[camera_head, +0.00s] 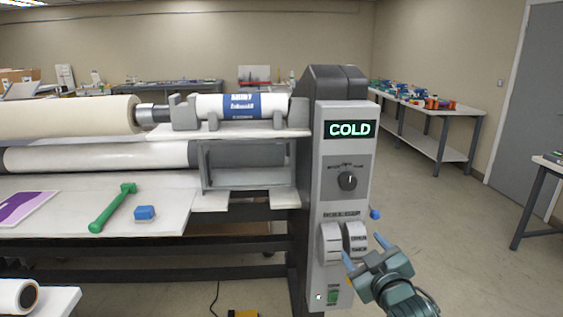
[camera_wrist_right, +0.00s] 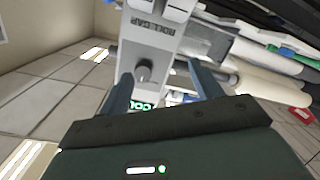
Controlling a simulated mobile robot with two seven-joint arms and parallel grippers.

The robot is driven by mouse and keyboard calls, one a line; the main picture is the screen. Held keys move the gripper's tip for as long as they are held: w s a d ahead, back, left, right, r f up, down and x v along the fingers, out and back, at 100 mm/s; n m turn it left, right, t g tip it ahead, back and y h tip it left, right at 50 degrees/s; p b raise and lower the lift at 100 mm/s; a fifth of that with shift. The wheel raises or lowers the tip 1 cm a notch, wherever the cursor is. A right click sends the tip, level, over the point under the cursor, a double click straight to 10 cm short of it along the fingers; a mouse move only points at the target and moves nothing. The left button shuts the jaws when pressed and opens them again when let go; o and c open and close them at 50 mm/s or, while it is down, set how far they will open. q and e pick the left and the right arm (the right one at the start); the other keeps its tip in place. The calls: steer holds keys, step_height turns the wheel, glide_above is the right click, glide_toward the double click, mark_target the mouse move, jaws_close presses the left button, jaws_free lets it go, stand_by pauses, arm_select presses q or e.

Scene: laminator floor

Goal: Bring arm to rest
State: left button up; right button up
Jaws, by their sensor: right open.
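My right gripper (camera_head: 364,250) is in the lower right of the head view, in front of the lower part of the laminator's control column (camera_head: 340,215). Its two blue-tipped fingers are spread apart with nothing between them. In the right wrist view my right gripper (camera_wrist_right: 158,85) also shows open and empty, with the column's dark knob (camera_wrist_right: 143,70) seen between the fingers. The column carries a lit display (camera_head: 350,130) reading COLD, a round knob (camera_head: 347,181) and two white rocker-like controls (camera_head: 343,241). My left gripper is not in view.
The laminator bed (camera_head: 165,212) holds a green-handled tool (camera_head: 112,208), a blue block (camera_head: 145,213) and a purple sheet (camera_head: 22,207). A white-and-blue roll (camera_head: 240,106) lies above. A side table (camera_head: 430,107) stands at the right. The floor right of the column is clear.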

steer(key=s+a+f+m+g+y, duration=0.1)
steer(key=s+a+f+m+g, duration=0.1)
steer(key=s+f, duration=1.1)
steer(key=s+a+f+m+g, duration=0.2)
steer(key=s+a+f+g, duration=0.1)
steer(key=s+f, duration=1)
steer(key=shift+s+g+y, duration=0.4)
steer(key=shift+s+g, duration=0.3)
steer(key=shift+s, duration=0.3)
steer(key=shift+a+f, duration=0.1)
